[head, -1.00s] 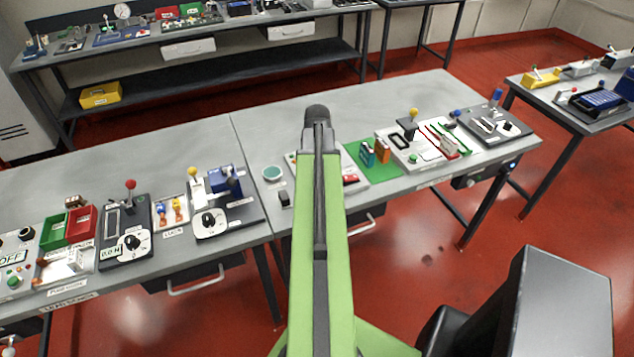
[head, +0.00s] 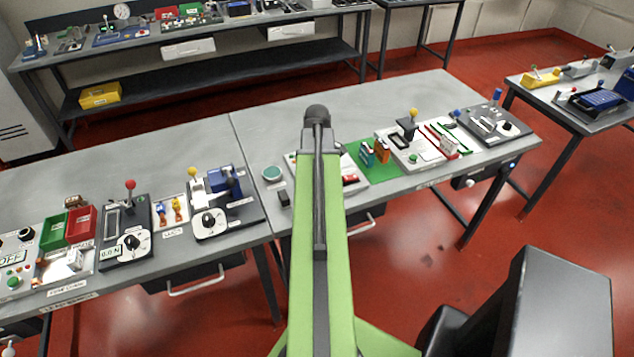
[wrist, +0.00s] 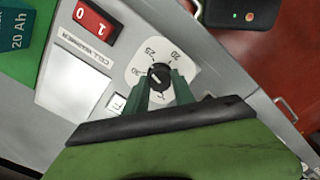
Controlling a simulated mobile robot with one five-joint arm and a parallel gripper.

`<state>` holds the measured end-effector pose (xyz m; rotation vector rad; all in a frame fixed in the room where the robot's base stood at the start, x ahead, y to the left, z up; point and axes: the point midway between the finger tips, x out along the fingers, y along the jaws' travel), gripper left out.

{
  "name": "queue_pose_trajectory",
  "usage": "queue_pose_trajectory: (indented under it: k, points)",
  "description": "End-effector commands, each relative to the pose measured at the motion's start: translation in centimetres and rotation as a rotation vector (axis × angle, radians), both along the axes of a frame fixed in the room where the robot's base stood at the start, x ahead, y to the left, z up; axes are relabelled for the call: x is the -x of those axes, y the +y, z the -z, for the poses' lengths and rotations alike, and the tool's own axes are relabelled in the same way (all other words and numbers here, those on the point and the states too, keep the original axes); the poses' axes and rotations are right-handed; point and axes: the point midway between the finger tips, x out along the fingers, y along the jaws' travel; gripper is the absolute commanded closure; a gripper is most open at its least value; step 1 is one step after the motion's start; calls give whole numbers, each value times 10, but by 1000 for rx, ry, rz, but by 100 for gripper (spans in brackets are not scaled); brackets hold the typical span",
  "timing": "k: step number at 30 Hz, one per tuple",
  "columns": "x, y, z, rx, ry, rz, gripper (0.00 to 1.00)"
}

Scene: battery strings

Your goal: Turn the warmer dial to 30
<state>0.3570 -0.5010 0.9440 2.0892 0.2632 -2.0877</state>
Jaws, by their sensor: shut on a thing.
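The warmer dial (wrist: 159,74) is a black round knob on a white scale plate, shown in the wrist view. The numbers 20, 25 and 30 are printed around it, and a label reading "CELL WARMER" lies to its left. My gripper (wrist: 160,86) has its two green fingers closed on the knob from below in the picture. The knob's exact pointing direction is too small to tell. In the head view my green arm covers the dial, and the fingertips are hidden.
A red switch (wrist: 95,18) marked 0 and 1 is left of the dial. A green mat (wrist: 40,50) with a battery cell marked 20 Ah (wrist: 22,28) lies farther left. A black box (wrist: 241,13) is at the top. The bench edge and red floor are at the right.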

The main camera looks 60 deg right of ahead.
Motion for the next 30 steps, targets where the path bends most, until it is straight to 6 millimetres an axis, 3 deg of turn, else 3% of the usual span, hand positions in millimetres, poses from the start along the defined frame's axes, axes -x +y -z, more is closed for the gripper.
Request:
queue_pose_trajectory:
  k: [3,11,20,30]
  points:
    - [-2,-1,0,2,-4,-90,100]
    - [-1,-1,0,2,-3,-116,100]
    - [-1,-1,0,4,-2,-565,100]
    - [-1,-1,0,5,-3,-659,100]
